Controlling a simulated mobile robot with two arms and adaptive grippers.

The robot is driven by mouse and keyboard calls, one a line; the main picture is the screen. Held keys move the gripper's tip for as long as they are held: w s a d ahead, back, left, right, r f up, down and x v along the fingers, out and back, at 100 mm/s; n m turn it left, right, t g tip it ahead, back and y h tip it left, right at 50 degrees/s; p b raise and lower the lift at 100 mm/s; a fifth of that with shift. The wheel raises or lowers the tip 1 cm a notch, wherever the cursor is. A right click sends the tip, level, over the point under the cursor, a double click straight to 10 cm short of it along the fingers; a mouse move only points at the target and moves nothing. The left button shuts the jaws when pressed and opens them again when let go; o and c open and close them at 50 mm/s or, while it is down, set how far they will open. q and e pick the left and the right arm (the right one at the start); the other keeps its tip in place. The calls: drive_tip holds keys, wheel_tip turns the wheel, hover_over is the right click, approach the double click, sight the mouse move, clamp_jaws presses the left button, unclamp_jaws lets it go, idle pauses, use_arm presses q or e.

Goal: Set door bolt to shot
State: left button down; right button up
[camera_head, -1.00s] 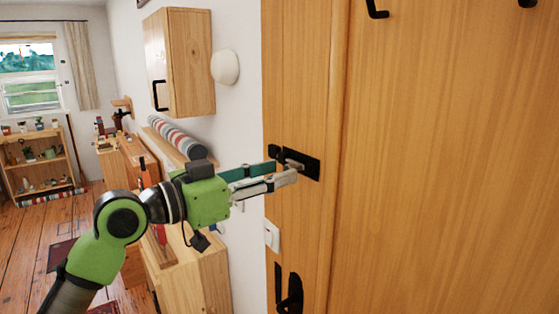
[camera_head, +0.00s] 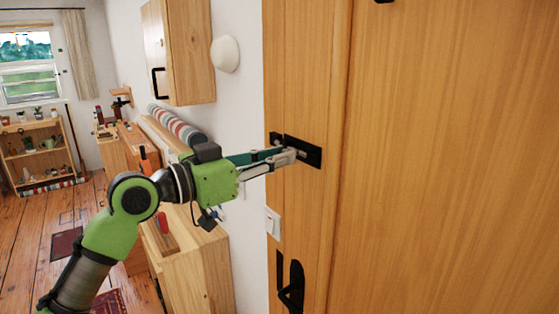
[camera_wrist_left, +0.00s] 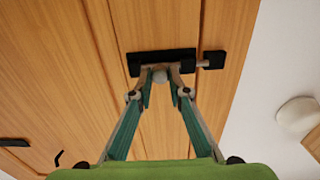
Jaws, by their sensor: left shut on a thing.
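The door bolt is a black plate (camera_head: 309,151) on the wooden door, and it also shows in the wrist view (camera_wrist_left: 150,56). A black keeper block (camera_wrist_left: 213,59) sits beside it on the frame, across a narrow gap. A short grey bolt rod (camera_wrist_left: 202,64) spans the gap and appears to meet the keeper; how far it enters is hidden. My left gripper (camera_head: 289,155) is at the bolt. In the wrist view its fingertips (camera_wrist_left: 160,78) are closed around the round grey knob (camera_wrist_left: 159,73). My right gripper is not in view.
A black door handle (camera_head: 293,285) and a white switch (camera_head: 272,222) lie below the bolt. A wall cabinet (camera_head: 185,52) and a round white lamp (camera_head: 225,54) are up left. Wooden furniture (camera_head: 195,265) stands under my left arm. Floor is free farther left.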

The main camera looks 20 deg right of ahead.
use_arm(q)
drive_tip(key=shift+w+a+r, duration=0.1)
drive_tip(key=shift+w+a, duration=0.1)
drive_tip(key=shift+w, duration=0.35)
drive_tip(key=shift+w+a, duration=0.2)
drive_tip(key=shift+w, duration=0.3)
drive_tip(key=c, duration=2)
unclamp_jaws()
drive_tip(key=shift+s, duration=0.15)
drive_tip(key=shift+o, duration=0.5)
drive_tip(key=v, duration=1.2)
drive_tip(key=shift+w+a, duration=0.2)
drive_tip(key=shift+w, duration=0.2)
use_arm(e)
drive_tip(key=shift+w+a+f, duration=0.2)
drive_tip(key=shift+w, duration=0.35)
